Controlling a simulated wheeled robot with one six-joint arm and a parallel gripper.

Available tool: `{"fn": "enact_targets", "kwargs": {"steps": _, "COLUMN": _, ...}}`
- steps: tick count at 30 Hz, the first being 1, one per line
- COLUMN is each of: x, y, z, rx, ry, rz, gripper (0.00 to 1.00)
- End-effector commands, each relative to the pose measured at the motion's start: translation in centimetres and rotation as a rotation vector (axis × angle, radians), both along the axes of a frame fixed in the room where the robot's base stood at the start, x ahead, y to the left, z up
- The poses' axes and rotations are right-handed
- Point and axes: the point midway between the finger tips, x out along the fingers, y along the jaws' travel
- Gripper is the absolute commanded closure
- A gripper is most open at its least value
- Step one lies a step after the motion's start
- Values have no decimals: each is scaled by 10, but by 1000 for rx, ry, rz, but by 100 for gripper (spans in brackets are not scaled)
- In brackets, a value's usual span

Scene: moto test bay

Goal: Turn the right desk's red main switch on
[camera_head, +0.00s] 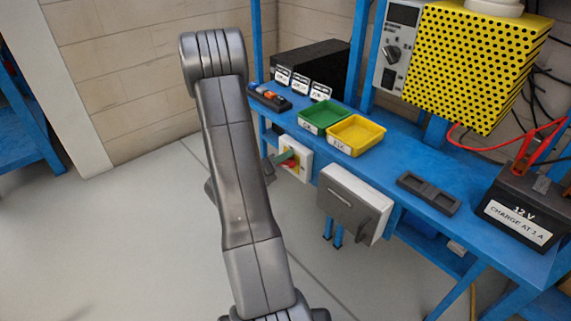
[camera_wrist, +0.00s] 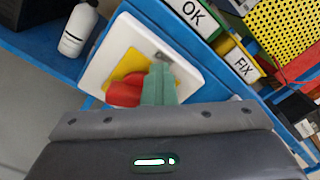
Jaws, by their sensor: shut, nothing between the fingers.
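The red main switch (camera_head: 290,164) sits on a yellow plate in a white box (camera_head: 304,155) on the front of the blue desk. In the wrist view the red knob (camera_wrist: 124,91) shows beside my fingertips, against the yellow plate (camera_wrist: 131,64) on the white box (camera_wrist: 101,69). My gripper (camera_head: 284,157) is shut and empty, its green fingertips right at the switch. In the wrist view the fingertips (camera_wrist: 160,74) overlap the knob's right side and hide part of it. I cannot tell whether they touch it, nor clearly read the knob's position.
A 12 V battery (camera_head: 520,208) stands at right. Floor (camera_head: 130,235) at left is clear.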

Motion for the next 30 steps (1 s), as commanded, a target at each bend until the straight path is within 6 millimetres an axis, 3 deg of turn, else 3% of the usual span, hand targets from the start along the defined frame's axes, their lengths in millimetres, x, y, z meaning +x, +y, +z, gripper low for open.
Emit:
{"fn": "enact_targets", "kwargs": {"steps": 21, "x": -8, "y": -1, "z": -9, "rx": 4, "ry": 18, "rz": 13, "gripper": 100}}
{"fn": "enact_targets", "kwargs": {"steps": 30, "x": -2, "y": 4, "z": -7, "rx": 6, "ry": 14, "rz": 17, "gripper": 100}}
